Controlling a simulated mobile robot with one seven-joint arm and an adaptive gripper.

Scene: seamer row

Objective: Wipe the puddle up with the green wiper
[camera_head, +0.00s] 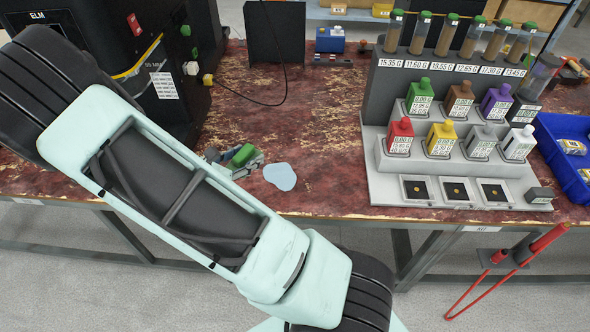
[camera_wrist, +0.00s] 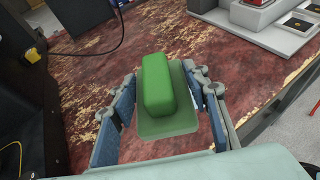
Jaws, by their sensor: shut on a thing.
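The green wiper (camera_head: 243,155) shows in the head view at the left of the puddle, partly hidden by my arm and gripper. In the wrist view the wiper (camera_wrist: 156,86) has a bright green block on top of a wider, duller green base. My gripper (camera_wrist: 160,80) is shut on it, with one finger at each side. The gripper (camera_head: 236,160) also shows in the head view, low over the table. The puddle (camera_head: 281,176) is a pale blue patch near the table's front edge, just right of the wiper. I cannot tell whether the wiper touches the tabletop.
The worn red table (camera_head: 330,150) is clear around the puddle. A grey stepped rack (camera_head: 385,186) with coloured bottles and tubes stands to the right, beside a blue bin (camera_head: 560,170). A black machine (camera_head: 150,60) with a hanging cable stands at the back left.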

